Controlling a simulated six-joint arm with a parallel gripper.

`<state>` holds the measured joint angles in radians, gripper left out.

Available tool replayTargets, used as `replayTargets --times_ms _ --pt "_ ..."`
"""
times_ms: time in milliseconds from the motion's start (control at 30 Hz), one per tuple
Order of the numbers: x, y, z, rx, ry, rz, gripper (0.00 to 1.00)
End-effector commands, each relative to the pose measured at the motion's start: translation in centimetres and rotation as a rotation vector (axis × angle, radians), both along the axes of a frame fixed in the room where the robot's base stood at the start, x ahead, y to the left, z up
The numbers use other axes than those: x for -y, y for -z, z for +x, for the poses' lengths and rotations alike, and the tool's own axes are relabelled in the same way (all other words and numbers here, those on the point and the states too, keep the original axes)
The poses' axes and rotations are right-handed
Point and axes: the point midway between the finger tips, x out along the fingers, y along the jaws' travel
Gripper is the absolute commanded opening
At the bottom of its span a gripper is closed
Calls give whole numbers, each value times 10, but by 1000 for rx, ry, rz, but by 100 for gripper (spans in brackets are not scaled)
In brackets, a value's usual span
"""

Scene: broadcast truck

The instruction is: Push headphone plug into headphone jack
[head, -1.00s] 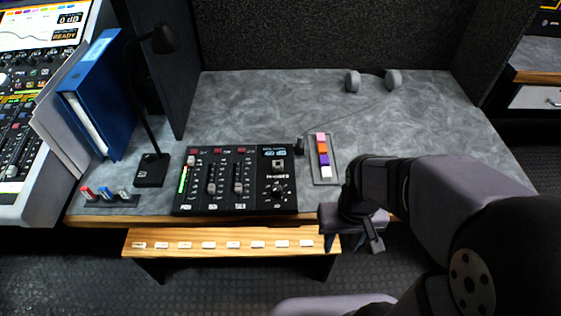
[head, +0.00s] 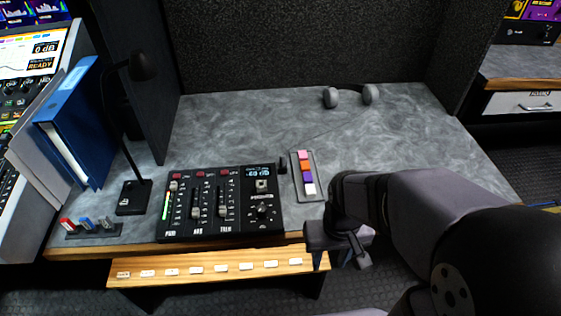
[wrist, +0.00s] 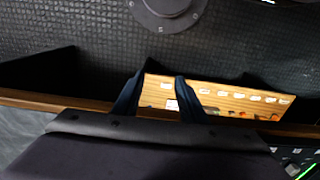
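The black mixer (head: 222,228) stands near the desk's front edge, with a small square socket (head: 262,186) in its upper right part. I cannot tell for sure that this is the headphone jack. A small black upright piece (head: 282,166), possibly the headphone plug, is at the mixer's back right corner; a faint thin line runs from near it toward the grey headphones (head: 349,96) at the back. My gripper (head: 342,258) is at the desk's front edge, right of the mixer. In the wrist view its two dark fingers (wrist: 157,100) are apart, with nothing seen between them but the wooden ledge beyond.
A strip of coloured blocks (head: 305,172) lies right of the mixer. A desk lamp (head: 133,195), blue binder (head: 80,125) and coloured switches (head: 88,226) are on the left. A wooden ledge with white labels (head: 222,270) runs below the desk front. The desk's back middle is clear.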

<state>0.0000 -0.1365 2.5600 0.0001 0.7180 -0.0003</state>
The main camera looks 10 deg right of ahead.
Motion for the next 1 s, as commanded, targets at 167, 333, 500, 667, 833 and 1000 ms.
replayTargets --times_ms 167,333,500,667,833,1000 --pt "0 0 0 0 0 0 38" --pt "0 0 0 0 0 0 38" --pt "0 0 0 0 0 0 35" --pt "0 -1 1 2 -4 0 35" --pt "0 -12 13 40 -64 -7 35" --pt "-2 -34 44 139 -219 -29 35"
